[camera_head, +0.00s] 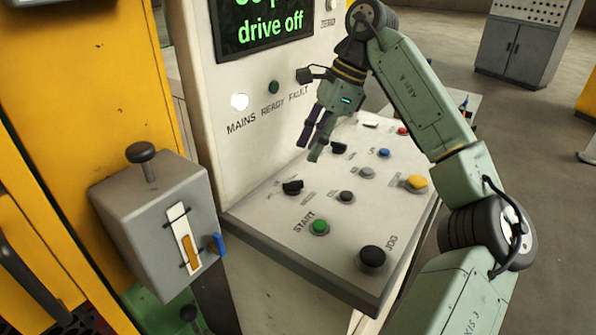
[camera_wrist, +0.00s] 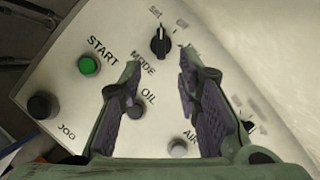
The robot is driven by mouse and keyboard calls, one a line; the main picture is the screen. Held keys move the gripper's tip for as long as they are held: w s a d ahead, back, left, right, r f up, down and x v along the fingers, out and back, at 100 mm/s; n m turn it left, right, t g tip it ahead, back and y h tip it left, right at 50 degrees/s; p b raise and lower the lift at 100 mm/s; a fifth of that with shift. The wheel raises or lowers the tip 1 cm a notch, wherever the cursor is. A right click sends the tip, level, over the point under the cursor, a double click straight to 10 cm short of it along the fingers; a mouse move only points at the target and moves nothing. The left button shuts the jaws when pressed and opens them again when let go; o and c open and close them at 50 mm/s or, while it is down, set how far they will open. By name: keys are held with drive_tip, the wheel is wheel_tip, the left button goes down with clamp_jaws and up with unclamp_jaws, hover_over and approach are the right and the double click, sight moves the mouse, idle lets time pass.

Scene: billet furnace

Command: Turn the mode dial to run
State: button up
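The mode dial (camera_wrist: 160,42) is a black knob with a pale pointer line on the sloping panel, above the word MODE in the wrist view. Its pointer is directed up in that picture, between the words Set and Off; I cannot read a run mark. In the head view the dial (camera_head: 292,187) sits at the panel's left side, near the green START button (camera_head: 319,227). My gripper (camera_head: 311,146) is open and empty above the panel, apart from the dial. In the wrist view its fingertips (camera_wrist: 159,62) frame the area just below the dial.
The control panel (camera_head: 262,217) also carries a black JOG button (camera_head: 372,257), a yellow button (camera_head: 416,183), a blue button (camera_head: 384,152) and a second black knob (camera_head: 338,148). An upright display (camera_head: 262,27) reads "drive off". A grey lever box (camera_head: 150,195) stands at the left.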

sight(295, 182)
drive_tip(key=p+x, duration=0.1)
drive_tip(key=x, duration=0.7)
drive_tip(key=shift+a+f, duration=0.1)
drive_tip(key=shift+f, duration=0.05)
drive_tip(key=shift+c, duration=0.2)
clamp_jaws()
